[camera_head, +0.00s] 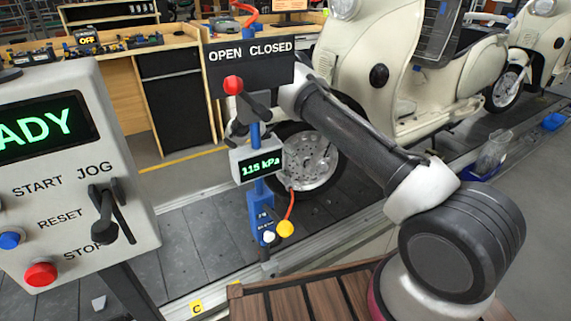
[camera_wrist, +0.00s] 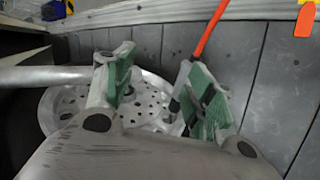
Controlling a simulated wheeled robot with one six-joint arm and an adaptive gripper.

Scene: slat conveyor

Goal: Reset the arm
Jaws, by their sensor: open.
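My arm (camera_head: 355,135) reaches from the lower right of the head view toward the valve post. Its end is mostly hidden behind the "OPEN CLOSED" sign. In the wrist view my gripper (camera_wrist: 158,88) is open, with green pads on both fingers and nothing held between them. A scooter's wheel disc (camera_wrist: 150,100) with holes lies beyond the fingers. An orange-red hose (camera_wrist: 210,28) runs up from behind the right finger; I cannot tell whether they touch.
The blue post carries the sign (camera_head: 252,50), a red-knobbed lever (camera_head: 233,85) and a "115 kPa" gauge (camera_head: 257,164). A control panel (camera_head: 70,170) stands at left. A cream scooter (camera_head: 350,70) stands on the slat conveyor (camera_head: 200,235) behind. A wooden slatted top (camera_head: 300,298) lies in front.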

